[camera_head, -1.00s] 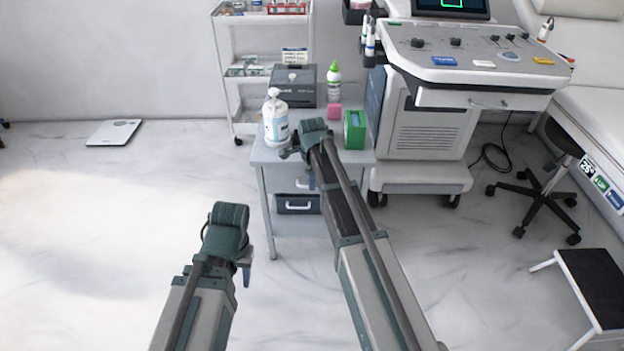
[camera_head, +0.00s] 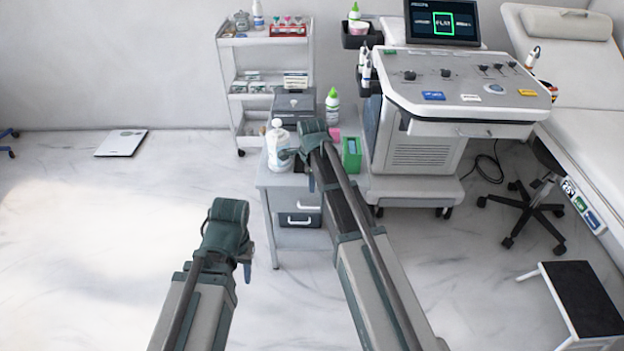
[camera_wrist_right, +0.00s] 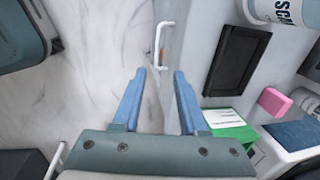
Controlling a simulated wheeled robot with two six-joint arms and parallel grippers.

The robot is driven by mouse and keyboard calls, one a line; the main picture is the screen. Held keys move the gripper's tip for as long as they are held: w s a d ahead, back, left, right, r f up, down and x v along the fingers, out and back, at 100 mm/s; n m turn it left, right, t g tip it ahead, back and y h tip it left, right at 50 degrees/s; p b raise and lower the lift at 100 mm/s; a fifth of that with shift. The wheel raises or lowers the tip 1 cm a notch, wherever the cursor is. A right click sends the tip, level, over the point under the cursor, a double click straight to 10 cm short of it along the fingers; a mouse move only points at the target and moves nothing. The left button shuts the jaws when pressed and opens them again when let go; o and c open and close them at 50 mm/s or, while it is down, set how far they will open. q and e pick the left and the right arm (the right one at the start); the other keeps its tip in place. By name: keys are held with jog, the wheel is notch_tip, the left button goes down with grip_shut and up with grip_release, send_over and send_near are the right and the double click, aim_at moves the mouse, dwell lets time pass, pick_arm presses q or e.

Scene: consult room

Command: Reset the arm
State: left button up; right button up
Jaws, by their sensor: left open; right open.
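My right arm reaches up the middle of the head view to the small grey cabinet, its wrist (camera_head: 316,138) in front of the pump bottle and green box. In the right wrist view my right gripper (camera_wrist_right: 158,72) shows two blue fingers apart with nothing between them; a white drawer handle (camera_wrist_right: 160,45) and cabinet front lie beyond. My left arm ends low at the left in the head view, its wrist (camera_head: 228,225) over bare floor. The left fingers are mostly hidden behind the wrist.
The cabinet (camera_head: 275,177) carries a pump bottle (camera_head: 279,150), a green box (camera_head: 351,154), a pink block (camera_wrist_right: 274,101) and a dark box. An ultrasound machine (camera_head: 425,155), stool (camera_head: 530,208) and black step (camera_head: 583,297) stand right. A white cart (camera_head: 227,85) is behind.

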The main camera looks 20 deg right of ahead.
jog(key=shift+r, duration=0.1)
dwell(0.4)
jog(key=s+a+r+n+p, duration=0.4)
jog(key=s+r+n+p, duration=0.2)
jog(key=s+n, duration=0.2)
jog(key=s+a+r+n+g+p, duration=0.1)
jog(key=s+a+r+n+p, duration=0.4)
jog(key=s+r+n+p, duration=0.2)
jog(key=s+a+r+n+g+p, duration=0.1)
jog(key=s+a+r+n+p, duration=0.3)
jog(key=s+r+n+p, duration=0.3)
jog(key=s+n, duration=0.2)
jog(key=s, duration=0.2)
jog(key=shift+s+a+n+h, duration=0.15)
jog(key=shift+a+n+h, duration=0.15)
jog(key=shift+n, duration=0.1)
